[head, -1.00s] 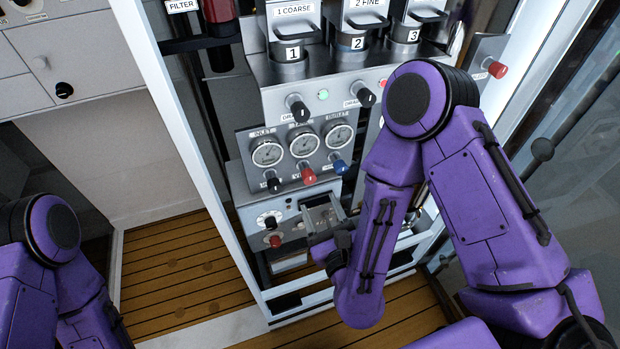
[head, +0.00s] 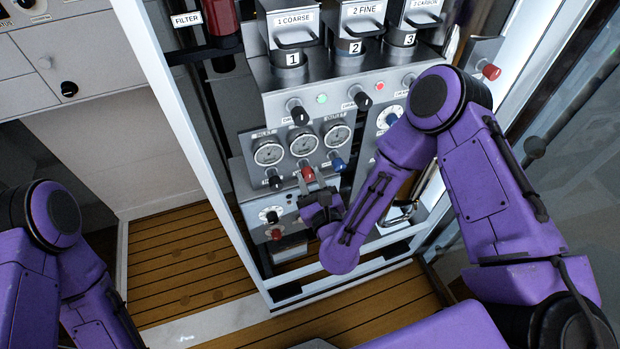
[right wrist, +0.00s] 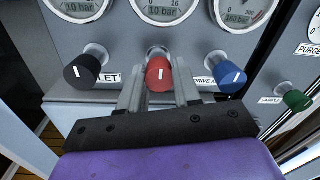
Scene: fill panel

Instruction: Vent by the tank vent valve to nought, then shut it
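The red vent knob (head: 307,174) is below the middle gauge (head: 303,142) on the panel; its white mark stands about upright in the right wrist view (right wrist: 159,74). My right gripper (head: 310,182) is at this knob, with one finger on each side of it. The fingers look open around the knob; firm contact cannot be made out. The middle gauge's lower part shows in the right wrist view (right wrist: 165,10), its needle too cut off to read. My left gripper is out of view; only its purple arm shows at the left.
A black knob (right wrist: 82,73) and a blue knob (right wrist: 230,73) flank the red one closely. A green sample knob (right wrist: 296,100) is farther right. Below are a small dial box (head: 270,215) and another red knob (head: 276,234). Filter canisters stand above.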

